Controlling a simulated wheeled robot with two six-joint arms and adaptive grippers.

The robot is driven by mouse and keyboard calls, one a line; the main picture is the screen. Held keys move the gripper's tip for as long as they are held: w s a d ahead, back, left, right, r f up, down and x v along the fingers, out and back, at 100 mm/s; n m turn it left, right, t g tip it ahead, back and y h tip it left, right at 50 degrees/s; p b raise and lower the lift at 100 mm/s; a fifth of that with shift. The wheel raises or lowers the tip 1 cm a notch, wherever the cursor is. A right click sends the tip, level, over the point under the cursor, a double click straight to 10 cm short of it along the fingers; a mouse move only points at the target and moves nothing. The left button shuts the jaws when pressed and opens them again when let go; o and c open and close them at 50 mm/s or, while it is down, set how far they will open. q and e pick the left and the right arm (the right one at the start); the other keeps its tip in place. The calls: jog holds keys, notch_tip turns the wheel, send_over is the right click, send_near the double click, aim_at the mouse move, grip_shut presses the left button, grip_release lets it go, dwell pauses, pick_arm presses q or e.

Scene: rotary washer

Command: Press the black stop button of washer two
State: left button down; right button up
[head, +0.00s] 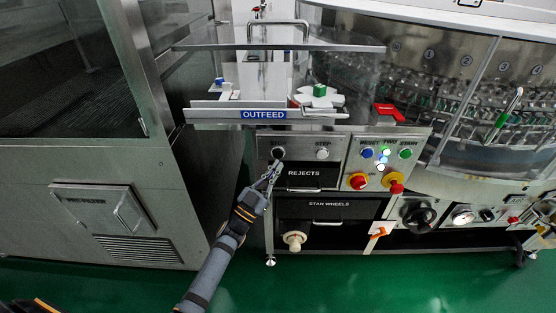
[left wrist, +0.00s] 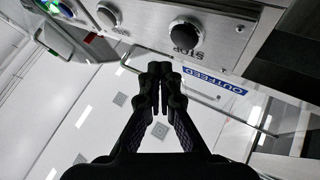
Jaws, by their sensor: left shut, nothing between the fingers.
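The black stop button (head: 278,153) is a round black button on the left of the steel panel under the OUTFEED sign. In the left wrist view the black button (left wrist: 186,33) shows upside down with the label STOP beside it. My left gripper (head: 274,168) is shut and empty. In the head view its fingertips are just below the black button. In the left wrist view the shut fingertips (left wrist: 160,68) appear below the button in the picture, with a visible gap. No contact is seen. My right gripper is not in view.
A pale button (head: 322,153) sits right of the black one. The outfeed shelf (head: 210,115) juts out above. A REJECTS drawer (head: 312,176) is below.

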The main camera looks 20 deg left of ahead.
aim_at(282, 152)
pick_arm(q)
jog(key=shift+w+a, duration=0.25)
jog(key=shift+w, duration=0.7)
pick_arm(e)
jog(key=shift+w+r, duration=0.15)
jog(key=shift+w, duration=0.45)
pick_arm(q)
jog(key=shift+w, duration=0.1)
jog(key=shift+w+a, duration=0.1)
jog(key=shift+w, duration=0.2)
jog(key=shift+w+a+b, duration=0.15)
jog(key=shift+w+b, duration=0.25)
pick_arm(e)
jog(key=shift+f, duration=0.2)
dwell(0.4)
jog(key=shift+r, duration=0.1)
pick_arm(q)
jog(key=shift+s+d+p, duration=0.25)
jog(key=shift+s+p, duration=0.35)
jog(key=shift+s, duration=0.2)
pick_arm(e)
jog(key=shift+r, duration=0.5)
